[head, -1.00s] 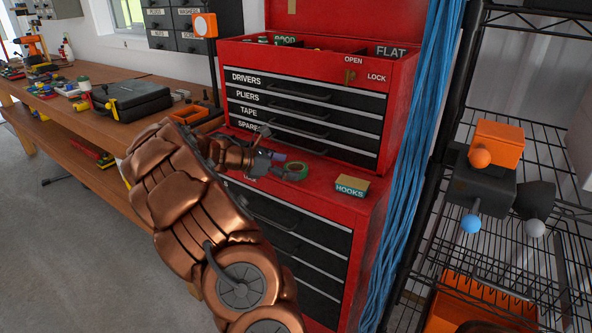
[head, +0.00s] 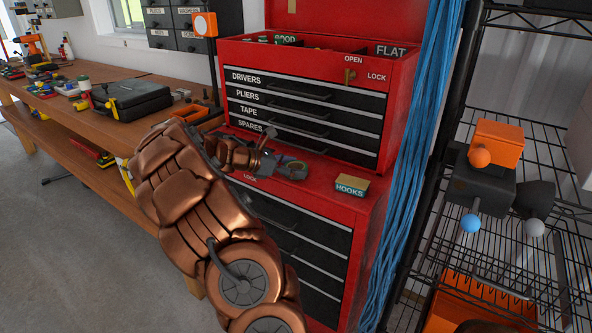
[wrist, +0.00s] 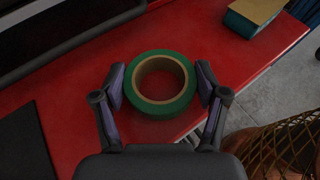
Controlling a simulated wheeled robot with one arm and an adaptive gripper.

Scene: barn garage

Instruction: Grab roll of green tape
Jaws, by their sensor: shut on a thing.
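The roll of green tape (wrist: 161,109) lies flat on the red ledge of the tool chest, with its brown cardboard core facing up. In the wrist view my gripper (wrist: 160,82) has one finger on each side of the roll, shut on its outer rim. In the head view my gripper (head: 290,165) is low over the ledge in front of the drawers. There the roll is mostly hidden behind the fingers.
The red tool chest (head: 330,172) has labelled drawers just behind the ledge. A HOOKS box (head: 351,186) sits to the right of my gripper. Blue cables (head: 412,130) hang beside a wire rack. A wooden workbench (head: 150,120) is at left.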

